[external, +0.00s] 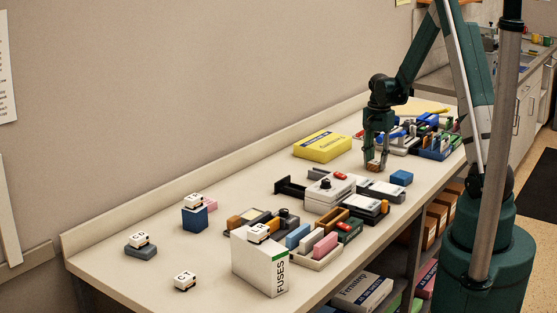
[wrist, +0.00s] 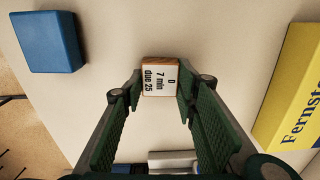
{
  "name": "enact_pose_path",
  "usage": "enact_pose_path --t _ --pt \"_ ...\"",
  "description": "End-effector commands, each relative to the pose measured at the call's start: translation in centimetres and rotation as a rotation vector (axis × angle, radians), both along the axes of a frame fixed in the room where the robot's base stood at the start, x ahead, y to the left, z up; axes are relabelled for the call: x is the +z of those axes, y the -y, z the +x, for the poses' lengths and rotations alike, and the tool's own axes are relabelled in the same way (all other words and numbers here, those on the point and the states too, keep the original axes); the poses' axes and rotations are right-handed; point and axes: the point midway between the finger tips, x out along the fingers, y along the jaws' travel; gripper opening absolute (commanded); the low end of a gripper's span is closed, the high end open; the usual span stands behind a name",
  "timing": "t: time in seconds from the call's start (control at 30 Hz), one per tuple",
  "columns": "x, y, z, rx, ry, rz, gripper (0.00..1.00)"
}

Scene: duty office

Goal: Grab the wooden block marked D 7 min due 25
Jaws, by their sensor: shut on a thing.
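The wooden block (wrist: 160,77) shows in the wrist view with a white label reading "D 7 min due 25" and wooden edges. My gripper (wrist: 159,88) has a green finger on each side of it and is shut on it. In the external view the block (external: 375,164) sits low between the fingertips of my gripper (external: 376,160), at or just above the counter. I cannot tell whether it touches the counter.
A blue block (external: 401,178) and a yellow box (external: 322,146) flank my gripper. Toward the front stand a white stacked device (external: 328,192), a white FUSES box (external: 262,264) and several labelled cubes. Racks of tools (external: 435,140) stand behind.

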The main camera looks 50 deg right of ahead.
Motion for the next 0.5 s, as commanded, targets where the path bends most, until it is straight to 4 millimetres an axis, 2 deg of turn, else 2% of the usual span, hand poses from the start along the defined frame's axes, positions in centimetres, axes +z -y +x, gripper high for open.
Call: enact_pose_path --t 0.27,0.5 --pt "0.6 0.0 0.0 0.0 0.0 0.0 0.18" --pt "2.7 0.0 0.0 0.0 0.0 0.0 0.18"
